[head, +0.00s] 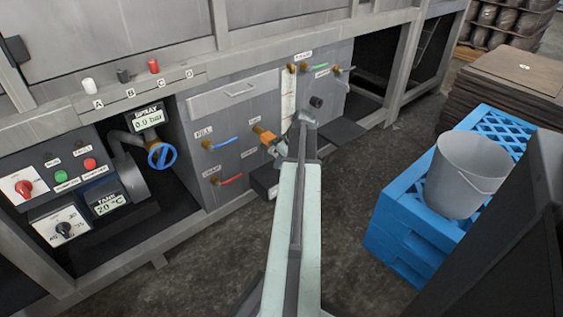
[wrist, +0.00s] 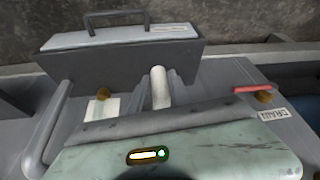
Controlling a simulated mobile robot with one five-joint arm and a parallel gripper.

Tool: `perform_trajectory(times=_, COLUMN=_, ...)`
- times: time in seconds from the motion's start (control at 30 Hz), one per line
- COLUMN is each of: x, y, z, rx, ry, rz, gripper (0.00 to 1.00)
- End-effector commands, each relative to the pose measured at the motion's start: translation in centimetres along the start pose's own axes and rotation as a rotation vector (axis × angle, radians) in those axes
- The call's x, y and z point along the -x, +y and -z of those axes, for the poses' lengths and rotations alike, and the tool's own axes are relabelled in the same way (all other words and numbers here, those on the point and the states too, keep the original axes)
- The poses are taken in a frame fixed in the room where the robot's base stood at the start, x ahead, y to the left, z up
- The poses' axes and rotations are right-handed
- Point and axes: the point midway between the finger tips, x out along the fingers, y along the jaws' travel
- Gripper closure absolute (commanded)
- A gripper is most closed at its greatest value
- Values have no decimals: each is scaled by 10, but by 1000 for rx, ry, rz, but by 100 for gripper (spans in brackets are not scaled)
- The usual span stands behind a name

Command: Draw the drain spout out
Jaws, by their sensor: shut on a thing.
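My gripper (head: 303,120) reaches the front of the grey valve panel in the head view. In the wrist view its dark fingers (wrist: 160,90) are shut on a short pale round bar, which looks like the drain spout (wrist: 158,80). In the head view the gripper and arm largely hide the spout. A red lever (wrist: 252,88) on a brass stem, with a label beside it, shows to the right in the wrist view. In the head view a red lever (head: 230,180) sits low on the panel.
An orange-brass fitting (head: 264,134) is just left of my gripper. A dark box with a handle (wrist: 130,50) lies beyond the fingers. A blue crate stack (head: 405,215) bears a grey bucket (head: 464,175) at the right. The floor (head: 350,190) between is clear.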

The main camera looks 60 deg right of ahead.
Motion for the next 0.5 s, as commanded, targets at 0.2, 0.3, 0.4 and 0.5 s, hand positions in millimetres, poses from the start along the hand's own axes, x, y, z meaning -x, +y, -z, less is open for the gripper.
perform_trajectory(times=0.2, x=1, y=0, z=-2, rx=-1, ry=0, rz=0, gripper=100)
perform_trajectory(times=0.3, x=1, y=0, z=-4, rx=-1, ry=-1, rz=0, gripper=100)
perform_trajectory(times=0.4, x=2, y=-1, z=-6, rx=-2, ry=-1, rz=0, gripper=100)
perform_trajectory(times=0.5, x=2, y=-1, z=-8, rx=-2, ry=-1, rz=-1, gripper=100)
